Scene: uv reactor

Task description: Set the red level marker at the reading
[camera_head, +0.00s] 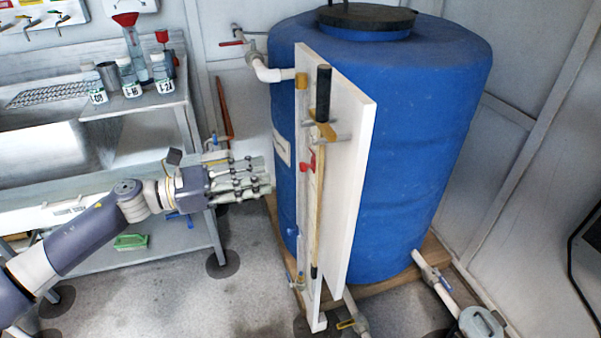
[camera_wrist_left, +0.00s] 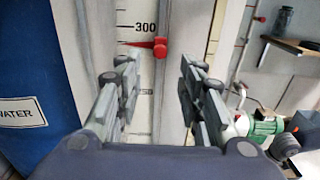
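The red level marker (camera_head: 306,167) sits on the upright white board (camera_head: 355,130) in front of the blue tank (camera_head: 440,100). In the left wrist view the marker (camera_wrist_left: 158,47) has a pointer aimed left at the scale (camera_wrist_left: 140,60), a little below the 300 mark. A lower number is partly legible, seemingly 250. My left gripper (camera_head: 264,180) is left of the board, apart from the marker. In the left wrist view its two fingers (camera_wrist_left: 157,64) are spread, with the marker showing beyond the gap between them. A liquid level cannot be made out clearly. My right gripper is out of view.
A sink bench (camera_head: 150,130) with bottles stands left of the tank. A white pipe (camera_head: 268,72) with a valve joins the tank's upper left. Pipes and valves (camera_head: 350,318) lie low near the board. Open floor lies below my left arm.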

